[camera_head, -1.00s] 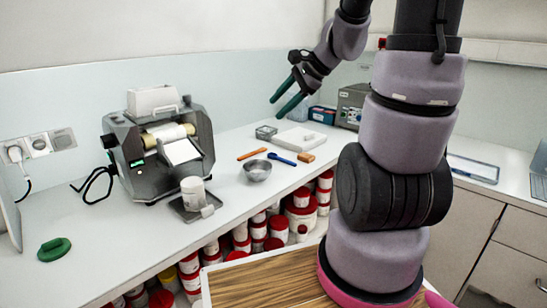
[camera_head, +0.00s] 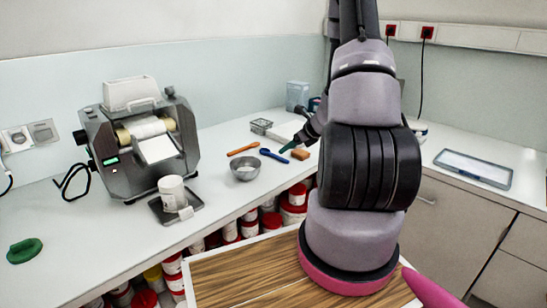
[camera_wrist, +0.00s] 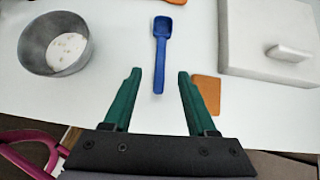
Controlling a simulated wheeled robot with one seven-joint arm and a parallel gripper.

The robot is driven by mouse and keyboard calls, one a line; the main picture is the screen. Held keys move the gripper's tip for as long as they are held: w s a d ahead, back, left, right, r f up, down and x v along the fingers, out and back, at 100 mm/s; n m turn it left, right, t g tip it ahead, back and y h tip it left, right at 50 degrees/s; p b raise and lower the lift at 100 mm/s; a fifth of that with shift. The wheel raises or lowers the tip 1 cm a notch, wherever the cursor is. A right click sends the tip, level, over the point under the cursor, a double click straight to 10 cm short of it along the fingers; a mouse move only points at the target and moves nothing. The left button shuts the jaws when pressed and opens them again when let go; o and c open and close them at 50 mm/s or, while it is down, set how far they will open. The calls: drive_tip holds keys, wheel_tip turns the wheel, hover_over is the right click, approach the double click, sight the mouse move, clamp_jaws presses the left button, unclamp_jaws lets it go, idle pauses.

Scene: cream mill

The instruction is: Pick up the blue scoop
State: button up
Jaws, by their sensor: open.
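In the head view my gripper (camera_head: 287,149) shows partly behind my arm, near the scoop.
A metal bowl (camera_wrist: 76,22) with white contents is left of the scoop. An orange-brown block (camera_wrist: 208,92) lies close by my right finger. A white slab with a handle (camera_wrist: 262,55) is at right. An orange utensil (camera_head: 243,149) lies behind. The grey mill (camera_head: 112,160) stands left.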

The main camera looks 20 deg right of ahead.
sight(278, 156)
drive_tip(key=shift+x, duration=3.05)
drive_tip(key=shift+d+f, duration=0.1)
clamp_jaws()
